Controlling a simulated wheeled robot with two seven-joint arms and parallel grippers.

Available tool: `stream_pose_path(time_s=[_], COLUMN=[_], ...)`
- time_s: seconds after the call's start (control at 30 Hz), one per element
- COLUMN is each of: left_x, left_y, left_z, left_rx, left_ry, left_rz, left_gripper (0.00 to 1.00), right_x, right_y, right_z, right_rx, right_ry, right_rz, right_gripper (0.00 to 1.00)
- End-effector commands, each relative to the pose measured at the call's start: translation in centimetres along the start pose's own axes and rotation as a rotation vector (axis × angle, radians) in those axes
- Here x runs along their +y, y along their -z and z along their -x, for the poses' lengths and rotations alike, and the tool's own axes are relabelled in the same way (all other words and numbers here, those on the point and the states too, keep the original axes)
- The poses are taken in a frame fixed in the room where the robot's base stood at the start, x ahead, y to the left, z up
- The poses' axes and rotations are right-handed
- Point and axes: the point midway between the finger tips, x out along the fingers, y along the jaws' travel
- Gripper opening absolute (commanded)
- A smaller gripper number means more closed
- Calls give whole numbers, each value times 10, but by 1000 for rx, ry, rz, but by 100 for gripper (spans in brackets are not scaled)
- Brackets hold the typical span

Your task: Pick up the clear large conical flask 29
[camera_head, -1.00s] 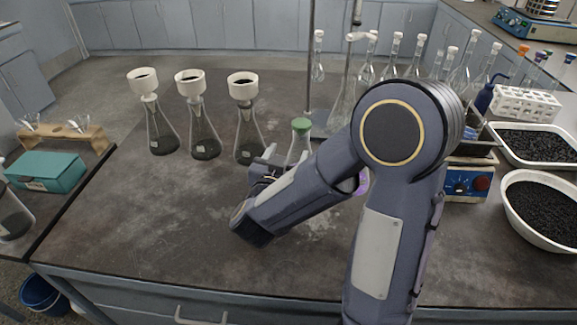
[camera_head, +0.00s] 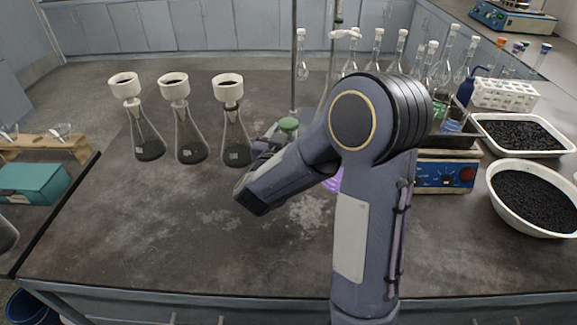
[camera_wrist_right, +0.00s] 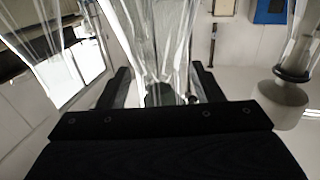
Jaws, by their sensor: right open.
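I cannot tell whether a finger touches the glass. I cannot read any number on the flask. My left gripper is not in view.
Three conical flasks with white funnels and dark contents (camera_head: 190,145) stand to the left. A blue hotplate (camera_head: 446,176), a white bowl of black granules (camera_head: 497,207) and several volumetric flasks (camera_head: 440,72) are to the right. The front left bench is clear.

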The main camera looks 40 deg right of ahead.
Motion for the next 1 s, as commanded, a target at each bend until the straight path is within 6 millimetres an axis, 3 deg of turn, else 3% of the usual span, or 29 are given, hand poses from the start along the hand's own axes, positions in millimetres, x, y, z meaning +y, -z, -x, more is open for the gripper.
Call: stream_pose_path(time_s=[0.07, 0.5, 1.0], left_x=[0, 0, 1], left_y=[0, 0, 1], left_z=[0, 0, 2], left_rx=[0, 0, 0], left_ry=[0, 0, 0], left_rz=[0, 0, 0], left_gripper=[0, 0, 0], right_x=[0, 0, 0], right_y=[0, 0, 3], right_z=[0, 1, -1], right_rx=[0, -1, 2], right_ry=[0, 0, 0], right_rz=[0, 0, -2], right_gripper=[57, 0, 0])
